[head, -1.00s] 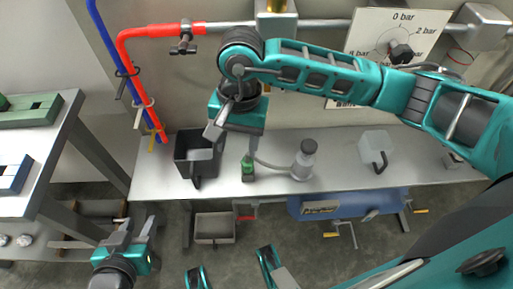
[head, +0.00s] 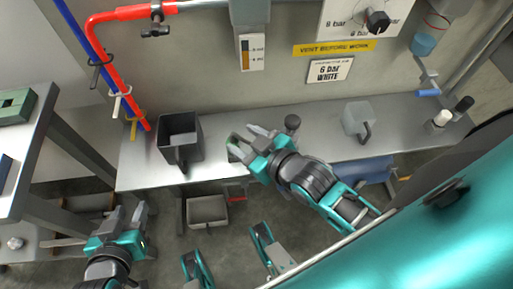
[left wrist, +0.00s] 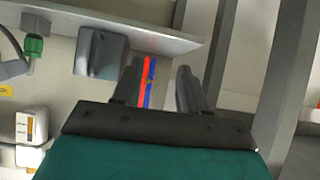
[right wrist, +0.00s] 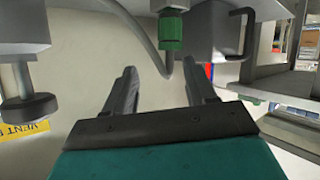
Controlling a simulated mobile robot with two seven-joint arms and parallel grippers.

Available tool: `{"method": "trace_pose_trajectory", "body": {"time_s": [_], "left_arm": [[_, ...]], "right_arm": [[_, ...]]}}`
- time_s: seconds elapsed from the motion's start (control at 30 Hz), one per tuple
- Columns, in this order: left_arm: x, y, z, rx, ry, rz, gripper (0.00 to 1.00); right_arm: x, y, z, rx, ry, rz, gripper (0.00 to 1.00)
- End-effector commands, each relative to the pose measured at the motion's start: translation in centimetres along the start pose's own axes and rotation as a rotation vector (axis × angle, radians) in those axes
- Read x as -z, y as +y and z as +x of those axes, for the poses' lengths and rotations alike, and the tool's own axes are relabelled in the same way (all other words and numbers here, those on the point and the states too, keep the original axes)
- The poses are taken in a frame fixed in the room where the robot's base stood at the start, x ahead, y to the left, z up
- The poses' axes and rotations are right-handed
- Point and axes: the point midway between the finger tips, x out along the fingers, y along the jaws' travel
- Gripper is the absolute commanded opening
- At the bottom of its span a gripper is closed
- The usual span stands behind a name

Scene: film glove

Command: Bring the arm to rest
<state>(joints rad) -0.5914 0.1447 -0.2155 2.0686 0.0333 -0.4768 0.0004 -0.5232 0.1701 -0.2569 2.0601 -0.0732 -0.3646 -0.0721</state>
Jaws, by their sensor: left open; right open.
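My left gripper (head: 125,217) is low at the left in the head view, in front of the bench edge. Its two fingers stand apart with nothing between them in the left wrist view (left wrist: 160,75). My right gripper (head: 252,138) is over the front part of the bench (head: 315,140), right of a dark open box (head: 180,138). Its fingers are apart and empty in the right wrist view (right wrist: 163,80). A green connector on a grey hose (right wrist: 172,30) shows just beyond those fingers, apart from them.
A clear jug (head: 358,118) stands on the bench at the right. Red (head: 95,42) and blue pipes run down the wall at the left. A side table (head: 20,155) is at far left. A grey bin (head: 207,210) sits below the bench.

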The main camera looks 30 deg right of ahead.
Motion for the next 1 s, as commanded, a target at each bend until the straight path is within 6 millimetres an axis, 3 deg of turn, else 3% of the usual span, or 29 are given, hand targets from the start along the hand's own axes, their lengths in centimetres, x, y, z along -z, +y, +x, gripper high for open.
{"method": "trace_pose_trajectory", "body": {"time_s": [0.03,0.13,0.43,0.57,0.73,1.0], "left_arm": [[-0.1,0.0,0.0,0.0,-0.002,0.001,0.43],[-0.2,-0.1,-0.1,0.0,-0.004,0.003,0.43],[-0.3,-0.2,-0.1,0.0,-0.007,0.011,0.43],[0.7,-0.2,-0.8,0.001,-0.007,0.012,0.43],[3.7,-0.6,-3.0,0.016,-0.001,0.018,0.43],[5.2,-2.0,-5.9,0.06,-0.018,0.019,0.43]], "right_arm": [[-2.0,-0.2,-0.8,0.006,-0.07,0.085,0.56],[-4.0,-0.5,-1.6,0.014,-0.148,0.18,0.56],[-4.5,-0.6,-1.8,0.017,-0.169,0.206,0.56],[-3.7,-0.3,-2.3,0.013,-0.17,0.203,0.56],[-1.1,0.9,-4.2,-0.006,-0.178,0.196,0.56],[1.3,2.5,-6.6,-0.038,-0.188,0.182,0.56]]}}
